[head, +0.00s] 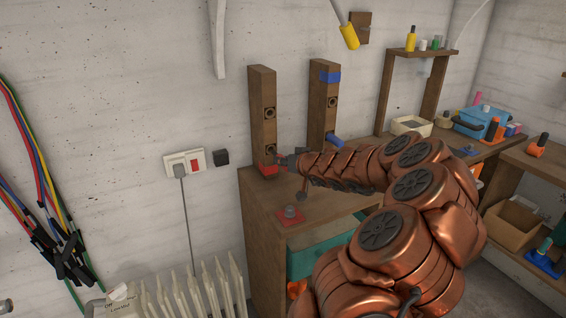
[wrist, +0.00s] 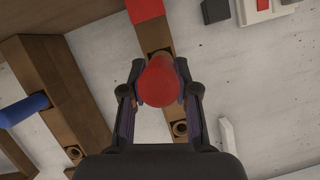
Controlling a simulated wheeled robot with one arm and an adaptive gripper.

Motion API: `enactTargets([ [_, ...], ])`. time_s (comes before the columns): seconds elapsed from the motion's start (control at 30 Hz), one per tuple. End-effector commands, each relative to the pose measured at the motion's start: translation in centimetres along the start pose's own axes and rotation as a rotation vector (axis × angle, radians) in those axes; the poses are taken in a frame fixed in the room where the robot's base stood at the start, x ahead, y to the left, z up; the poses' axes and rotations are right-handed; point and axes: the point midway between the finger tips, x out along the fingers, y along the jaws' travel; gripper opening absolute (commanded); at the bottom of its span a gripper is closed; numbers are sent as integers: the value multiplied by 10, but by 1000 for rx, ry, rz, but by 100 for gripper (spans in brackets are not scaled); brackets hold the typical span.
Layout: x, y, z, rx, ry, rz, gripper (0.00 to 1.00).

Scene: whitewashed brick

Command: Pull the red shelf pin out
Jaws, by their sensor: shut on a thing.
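The red shelf pin (wrist: 160,82) is seen nearly end-on in the wrist view. My gripper (wrist: 160,92) is shut on it, with one dark finger on each side. In the head view my gripper (head: 289,161) is at the lower part of the left wooden post (head: 262,120), and the pin is mostly hidden there. The post, which also shows in the wrist view (wrist: 165,38), has dark-rimmed holes and a red band (head: 267,170) at its foot. The pin's far end is hidden, so I cannot tell whether it is still in a hole.
A blue pin (head: 334,140) sticks out of the right post (head: 318,110), which has a blue band near its top. A red pad with a grey knob (head: 290,213) is on the bench (head: 325,208). A wall socket (head: 184,163) is left of the post.

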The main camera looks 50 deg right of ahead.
Motion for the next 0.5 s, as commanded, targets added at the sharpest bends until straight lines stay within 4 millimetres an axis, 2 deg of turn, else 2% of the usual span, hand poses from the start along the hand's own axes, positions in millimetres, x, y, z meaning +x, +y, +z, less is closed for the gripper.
enactTargets([
  [0.5,-15,1,6,-1,1,2,0],
])
